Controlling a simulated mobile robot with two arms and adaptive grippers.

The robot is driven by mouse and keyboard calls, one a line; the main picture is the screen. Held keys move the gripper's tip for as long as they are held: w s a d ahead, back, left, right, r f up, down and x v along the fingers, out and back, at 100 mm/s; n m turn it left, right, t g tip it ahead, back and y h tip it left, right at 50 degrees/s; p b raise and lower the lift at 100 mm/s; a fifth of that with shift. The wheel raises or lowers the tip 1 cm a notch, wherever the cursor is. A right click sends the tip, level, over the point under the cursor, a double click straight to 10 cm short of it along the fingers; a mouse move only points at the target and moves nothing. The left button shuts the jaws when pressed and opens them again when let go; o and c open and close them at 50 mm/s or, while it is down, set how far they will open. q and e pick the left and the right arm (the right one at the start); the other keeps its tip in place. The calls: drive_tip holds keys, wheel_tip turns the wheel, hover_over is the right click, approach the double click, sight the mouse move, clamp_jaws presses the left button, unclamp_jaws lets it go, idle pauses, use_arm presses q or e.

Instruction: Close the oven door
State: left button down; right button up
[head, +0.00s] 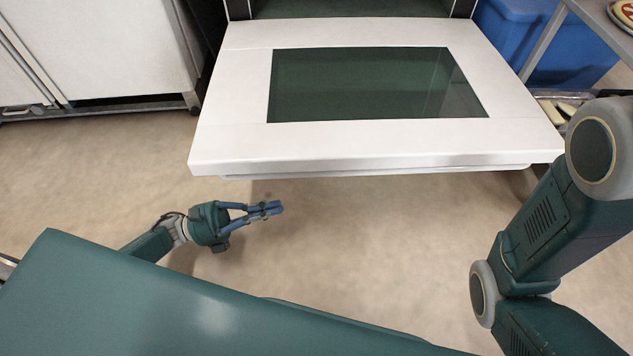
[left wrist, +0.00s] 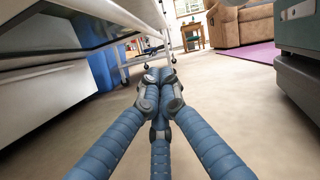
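The oven door (head: 230,90) is white with a dark glass window (head: 370,85). It is swung down and lies about level, its free edge toward me. My left gripper (head: 275,208) is just in front of and lower than the door's free edge, left of its middle, apart from it. Its fingers are together and hold nothing. In the left wrist view, the fingers (left wrist: 160,85) also meet at the tips, and what looks like the door's underside (left wrist: 75,28) shows at upper left. My right arm is at the right, but its gripper is out of view.
A white cabinet (head: 95,50) stands at the left. A blue bin (head: 515,35) and a metal-framed shelf (head: 605,22) are right of the door. The floor (head: 380,240) in front is clear. A brown sofa (left wrist: 245,25) is far off.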

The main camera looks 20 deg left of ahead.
use_arm(q)
drive_tip(key=w+d+r+b, duration=0.2)
drive_tip(key=w+d+r, duration=0.2)
drive_tip(key=d, duration=0.3)
drive_tip(key=shift+w+d+r, duration=0.25)
drive_tip(key=shift+d+r, duration=0.15)
drive_tip(key=shift+r, duration=0.2)
drive_tip(key=shift+r, duration=0.1)
